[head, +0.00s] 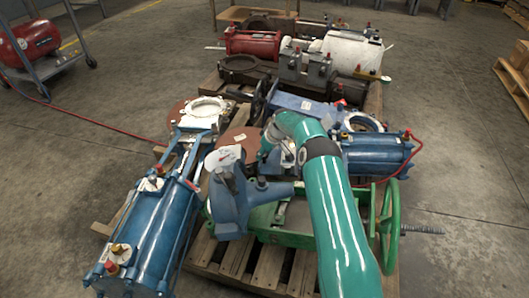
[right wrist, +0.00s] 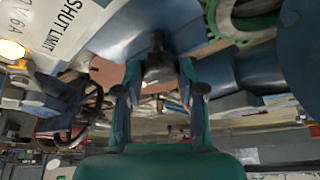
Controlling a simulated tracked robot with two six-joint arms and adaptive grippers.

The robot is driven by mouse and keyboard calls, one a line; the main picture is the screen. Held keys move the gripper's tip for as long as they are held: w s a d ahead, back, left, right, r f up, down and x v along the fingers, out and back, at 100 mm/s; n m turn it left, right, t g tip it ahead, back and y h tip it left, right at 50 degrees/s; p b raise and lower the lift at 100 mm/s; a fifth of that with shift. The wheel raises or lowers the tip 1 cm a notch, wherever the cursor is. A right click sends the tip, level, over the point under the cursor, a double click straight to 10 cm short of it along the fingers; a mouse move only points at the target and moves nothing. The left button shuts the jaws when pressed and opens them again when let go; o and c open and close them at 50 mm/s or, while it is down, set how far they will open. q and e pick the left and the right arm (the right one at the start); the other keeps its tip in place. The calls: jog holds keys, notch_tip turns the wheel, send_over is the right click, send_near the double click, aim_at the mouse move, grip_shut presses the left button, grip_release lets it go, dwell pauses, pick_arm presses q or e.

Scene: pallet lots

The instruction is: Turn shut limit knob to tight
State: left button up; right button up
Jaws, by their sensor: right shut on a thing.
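In the right wrist view, a dark round knob (right wrist: 157,67) sits on a blue-grey housing, beside a white plate (right wrist: 62,28) printed SHUT LIMIT. My right gripper (right wrist: 160,76) has its two green fingers on either side of this knob and is shut on it. In the head view, my teal right arm bends down beside the blue-grey housing (head: 232,203) on the green valve unit (head: 283,236). The arm hides the fingertips and the knob there. I cannot read the knob's setting or a tight mark. My left gripper is not in view.
A green handwheel (head: 389,220) stands right of my right arm. A long blue cylinder (head: 150,240) lies at the left, and another blue cylinder (head: 378,153) at the right. A red cylinder (head: 252,43) is farther back.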

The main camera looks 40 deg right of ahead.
jog(key=m, duration=0.1)
jog(key=m+h+p, duration=0.1)
jog(key=shift+a+m, duration=0.2)
jog(key=shift+m, duration=0.1)
jog(key=shift+m+h, duration=0.5)
jog(key=shift+m, duration=0.4)
jog(key=shift+f+m, duration=0.15)
jog(key=shift+m, duration=0.25)
jog(key=m+h+b, duration=0.1)
jog(key=m+b, duration=0.1)
jog(key=m+g+h+b, duration=0.1)
jog(key=m+b, duration=0.1)
jog(key=b, duration=0.1)
jog(key=shift+w+a+f, duration=0.1)
jog(key=shift+a+f, duration=0.05)
jog(key=shift+f, duration=0.05)
jog(key=shift+r+m+g+h+b, duration=0.15)
jog(key=shift+m+g+h+b, duration=0.15)
jog(key=shift+m+b, duration=0.45)
jog(key=shift+r+m+g+h+b, duration=0.15)
jog(key=shift+m+g+b, duration=0.3)
jog(key=shift+m, duration=0.5)
jog(key=o, duration=1.1)
